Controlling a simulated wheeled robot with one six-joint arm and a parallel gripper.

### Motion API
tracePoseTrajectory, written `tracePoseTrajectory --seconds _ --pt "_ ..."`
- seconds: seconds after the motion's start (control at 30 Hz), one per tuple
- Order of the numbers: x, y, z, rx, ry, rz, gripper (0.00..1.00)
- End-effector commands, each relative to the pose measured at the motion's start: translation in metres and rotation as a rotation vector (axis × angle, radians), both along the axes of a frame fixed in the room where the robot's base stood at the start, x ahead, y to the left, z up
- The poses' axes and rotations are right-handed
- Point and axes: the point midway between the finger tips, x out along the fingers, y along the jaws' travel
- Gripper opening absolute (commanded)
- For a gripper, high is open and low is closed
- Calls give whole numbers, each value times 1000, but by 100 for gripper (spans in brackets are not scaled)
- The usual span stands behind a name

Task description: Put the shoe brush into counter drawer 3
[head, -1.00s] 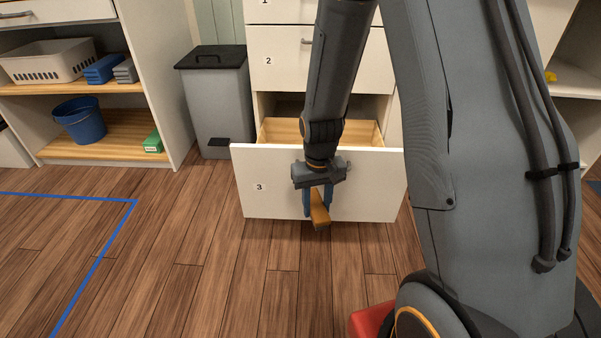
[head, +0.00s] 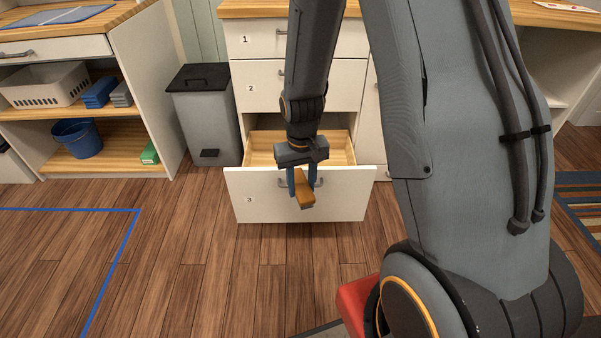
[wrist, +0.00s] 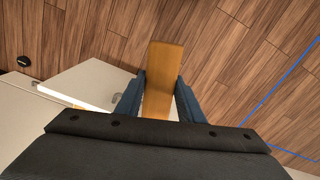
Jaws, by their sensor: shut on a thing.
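My gripper (head: 304,186) is shut on the shoe brush (head: 305,199), a wooden orange-brown block, in front of the drawer face in the head view. In the wrist view the brush (wrist: 162,75) sticks out between the blue fingers of my gripper (wrist: 158,98), with floor behind it. Counter drawer 3 (head: 250,201), marked with a 3, is pulled open. Its wooden inside (head: 342,153) shows behind the front panel and looks empty where visible; my arm hides part of it. The brush is outside the drawer, on the near side of its front.
Drawers 1 (head: 262,40) and 2 (head: 262,84) above are shut. A grey bin (head: 207,120) stands left of the counter. A shelf unit (head: 120,160) at the left holds a white basket (head: 45,86) and a blue bucket (head: 78,138). Blue tape (head: 70,210) marks the open floor.

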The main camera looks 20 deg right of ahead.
Motion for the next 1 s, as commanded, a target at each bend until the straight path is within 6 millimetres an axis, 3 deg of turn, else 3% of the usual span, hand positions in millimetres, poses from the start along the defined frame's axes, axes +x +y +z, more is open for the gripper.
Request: tracePoseTrajectory --seconds 0.03,0.23,0.7,1.0 --pt "-3 0 15 0 0 -15 0" --pt "4 1 35 0 0 -210 0" --pt "70 3 -11 0 1 -1130 0" --pt "99 4 -34 0 1 -1600 0"
